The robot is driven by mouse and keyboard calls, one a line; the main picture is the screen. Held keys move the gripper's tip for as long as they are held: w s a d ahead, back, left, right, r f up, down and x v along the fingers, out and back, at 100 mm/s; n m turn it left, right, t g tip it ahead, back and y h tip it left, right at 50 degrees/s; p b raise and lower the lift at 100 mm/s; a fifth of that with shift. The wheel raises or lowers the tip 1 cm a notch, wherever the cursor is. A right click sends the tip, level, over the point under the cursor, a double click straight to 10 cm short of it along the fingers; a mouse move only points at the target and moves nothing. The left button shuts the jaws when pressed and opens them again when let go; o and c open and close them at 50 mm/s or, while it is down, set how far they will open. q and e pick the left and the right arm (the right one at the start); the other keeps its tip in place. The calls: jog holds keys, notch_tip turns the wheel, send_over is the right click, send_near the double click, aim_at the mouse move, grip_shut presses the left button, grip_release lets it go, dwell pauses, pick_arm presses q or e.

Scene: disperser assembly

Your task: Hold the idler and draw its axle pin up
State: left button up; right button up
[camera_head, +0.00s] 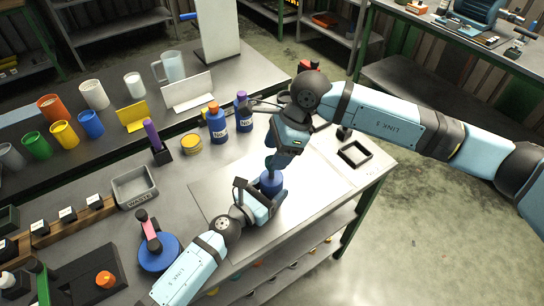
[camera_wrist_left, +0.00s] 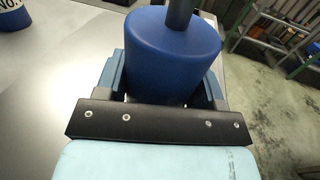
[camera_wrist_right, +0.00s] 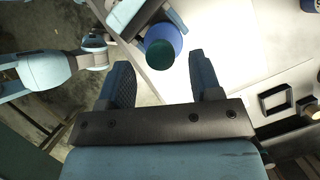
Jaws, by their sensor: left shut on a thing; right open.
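The idler (camera_head: 271,184) is a blue cylinder held upright over the mat. My left gripper (camera_head: 262,192) is shut on it, with a finger on each side in the left wrist view, where the idler (camera_wrist_left: 172,52) fills the middle. The axle pin (camera_wrist_left: 179,14) is a dark rod standing up from the idler's top. In the right wrist view the pin's dark green end (camera_wrist_right: 161,54) shows between the fingertips of my right gripper (camera_wrist_right: 160,61), which is open and points down from above. I cannot tell whether the fingertips reach down around the pin.
Two blue labelled bottles (camera_head: 217,127) stand behind the pale mat (camera_head: 212,199). A black square frame (camera_head: 355,153) lies at the right. A grey waste tray (camera_head: 135,188) and a blue round base with a pink-topped post (camera_head: 158,252) are at the left. The mat's right side is bare.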

pick_arm(q)
jog(key=o, duration=1.3)
pick_arm(e)
jog(key=v, duration=0.9)
pick_arm(q)
jog(key=v, duration=1.2)
jog(key=shift+s, duration=0.1)
